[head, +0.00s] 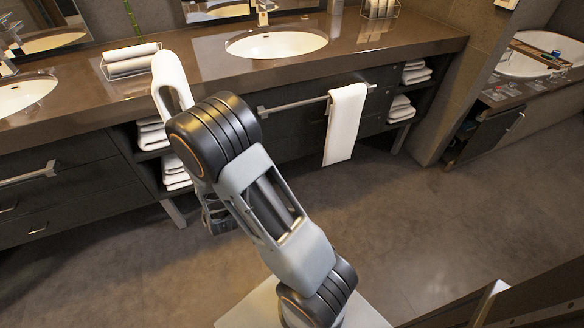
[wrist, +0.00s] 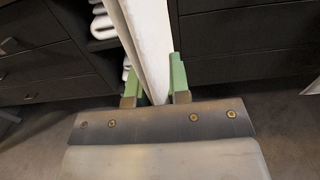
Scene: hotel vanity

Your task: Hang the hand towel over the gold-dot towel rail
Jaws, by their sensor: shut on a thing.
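In the wrist view my gripper (wrist: 155,88) has its green fingers shut on a white upright piece that appears to be the hand towel (wrist: 150,40), seen edge-on and running up out of the frame. In the head view a white folded shape, likely that towel (head: 171,68), rises behind my arm's dark joint; my gripper is hidden there. One metal rail (head: 295,105) on the vanity front, right of my arm, has a white towel (head: 345,122) draped over it. Another rail (head: 28,177) at the left is bare. I cannot make out a gold dot on either.
The brown vanity counter (head: 400,45) carries basins (head: 276,44) and a rack of rolled towels (head: 132,62). Open shelves below hold folded towels (head: 175,172). Dark drawers (head: 60,215) stand at the left. The floor (head: 420,215) at the right is clear.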

